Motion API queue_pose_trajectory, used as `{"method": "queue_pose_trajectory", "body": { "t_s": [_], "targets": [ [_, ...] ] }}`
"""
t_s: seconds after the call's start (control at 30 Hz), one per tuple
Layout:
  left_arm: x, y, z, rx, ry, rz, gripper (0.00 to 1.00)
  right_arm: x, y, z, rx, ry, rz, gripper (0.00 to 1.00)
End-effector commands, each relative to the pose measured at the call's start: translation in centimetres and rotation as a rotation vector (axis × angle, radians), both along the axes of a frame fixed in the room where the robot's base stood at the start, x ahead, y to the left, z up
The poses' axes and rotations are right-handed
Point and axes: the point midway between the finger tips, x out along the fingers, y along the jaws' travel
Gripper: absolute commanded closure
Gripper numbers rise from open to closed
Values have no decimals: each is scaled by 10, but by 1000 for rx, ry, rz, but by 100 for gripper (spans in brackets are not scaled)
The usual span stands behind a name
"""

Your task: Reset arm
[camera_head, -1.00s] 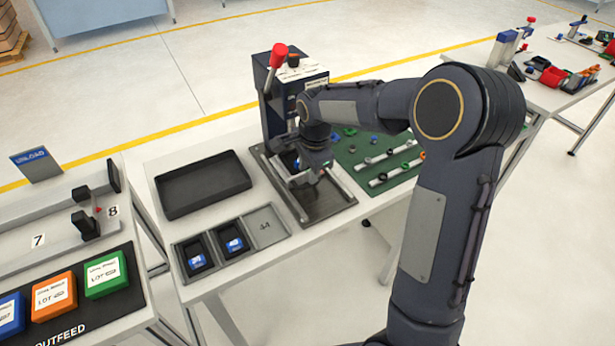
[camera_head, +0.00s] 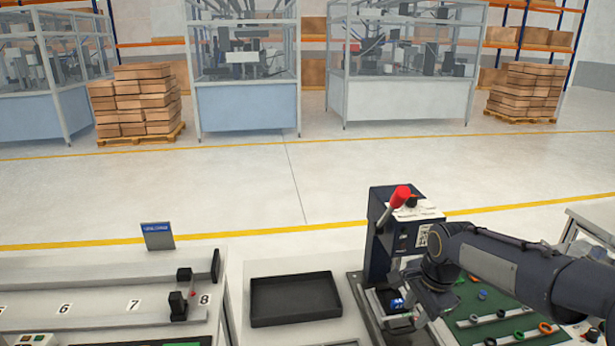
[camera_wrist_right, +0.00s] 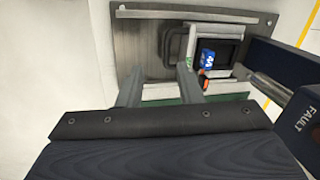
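My right arm comes in from the right in the head view. Its gripper (camera_head: 420,312) is at the front of the dark press (camera_head: 392,240) with the red-knobbed lever (camera_head: 399,196). In the right wrist view the two fingers of this gripper (camera_wrist_right: 158,86) stand apart with nothing between them. Beyond them, a blue labelled part (camera_wrist_right: 208,57) sits in a dark nest in the press fixture. The part also shows beside the gripper in the head view (camera_head: 397,303). My left gripper is in neither view.
An empty black tray (camera_head: 294,298) lies on the bench left of the press. A green mat (camera_head: 470,303) with rails and coloured rings lies to the right. A numbered rail station (camera_head: 100,305) is at the left. Machine cells and box pallets stand far back.

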Motion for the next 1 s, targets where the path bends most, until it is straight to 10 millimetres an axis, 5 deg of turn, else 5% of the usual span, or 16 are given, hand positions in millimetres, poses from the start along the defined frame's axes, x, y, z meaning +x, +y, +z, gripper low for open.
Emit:
{"method": "queue_pose_trajectory", "body": {
  "t_s": [0.23,0.5,0.7,1.0],
  "targets": [
    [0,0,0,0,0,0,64,-115,12,40,20,-188,469,67],
    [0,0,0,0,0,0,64,-219,46,29,-98,-414,951,67],
    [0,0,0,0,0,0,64,-246,60,16,-167,-485,1107,67],
    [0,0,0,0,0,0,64,-248,61,14,-174,-491,1127,67]
  ]
}}
